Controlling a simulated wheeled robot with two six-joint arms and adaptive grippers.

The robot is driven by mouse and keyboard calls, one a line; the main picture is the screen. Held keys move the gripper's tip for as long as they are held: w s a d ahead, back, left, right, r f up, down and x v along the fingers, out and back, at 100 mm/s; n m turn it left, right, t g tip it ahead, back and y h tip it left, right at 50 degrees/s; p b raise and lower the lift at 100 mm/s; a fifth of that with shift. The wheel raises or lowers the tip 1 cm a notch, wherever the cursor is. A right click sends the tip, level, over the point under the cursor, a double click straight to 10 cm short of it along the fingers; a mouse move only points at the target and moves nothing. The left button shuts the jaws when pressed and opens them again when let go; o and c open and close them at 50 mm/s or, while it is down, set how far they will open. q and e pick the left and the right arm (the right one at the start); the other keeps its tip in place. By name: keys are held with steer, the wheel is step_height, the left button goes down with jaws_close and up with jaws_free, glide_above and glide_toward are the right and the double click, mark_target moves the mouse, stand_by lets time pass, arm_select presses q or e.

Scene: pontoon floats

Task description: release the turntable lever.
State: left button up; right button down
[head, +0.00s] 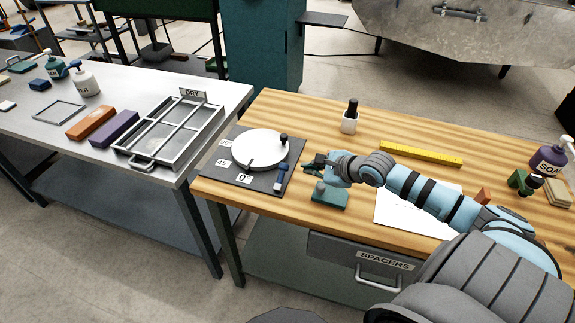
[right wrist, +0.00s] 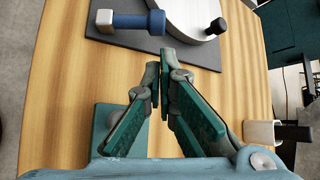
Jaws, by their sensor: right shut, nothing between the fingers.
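The turntable is a white disc (head: 258,147) on a dark grey base plate (head: 235,172), with a black knob (head: 284,138) near its rim. A small blue lever (head: 282,178) with a pale end is at the plate's right side; it also shows at the top of the right wrist view (right wrist: 135,21). My right gripper (head: 307,164) is shut and empty, a little to the right of the lever and plate. In the right wrist view its fingertips (right wrist: 158,68) are together, apart from lever and disc. My left gripper is not in view.
A green block (head: 328,197) with a grey knob lies below my right gripper. A white cup with a black-handled item (head: 350,122) stands behind it. A yellow ruler (head: 420,152), white paper (head: 405,207) and soap bottle (head: 548,160) are right. Labels 90, 45 and 0 mark the plate.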

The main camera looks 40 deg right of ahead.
mark_target(297, 179)
steer(key=s, duration=0.2)
steer(key=shift+s+d+r, duration=0.3)
steer(key=shift+r, duration=0.05)
steer(key=shift+w+f+b, duration=0.2)
steer(key=shift+f+b, duration=0.2)
steer(key=shift+b, duration=0.25)
steer(key=b+x, duration=0.2)
steer(key=x, duration=0.6)
steer(key=shift+w+r+b, duration=0.15)
steer(key=shift+b, duration=0.25)
steer(key=shift+w+f, duration=0.25)
steer(key=shift+w, duration=0.05)
steer(key=shift+w+f+b, duration=0.1)
steer(key=shift+w+b, duration=0.1)
steer(key=shift+b, duration=0.1)
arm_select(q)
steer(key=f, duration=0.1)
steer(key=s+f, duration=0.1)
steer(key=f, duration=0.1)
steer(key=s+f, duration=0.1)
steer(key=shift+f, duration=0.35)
arm_select(e)
steer(key=shift+w+a, duration=0.1)
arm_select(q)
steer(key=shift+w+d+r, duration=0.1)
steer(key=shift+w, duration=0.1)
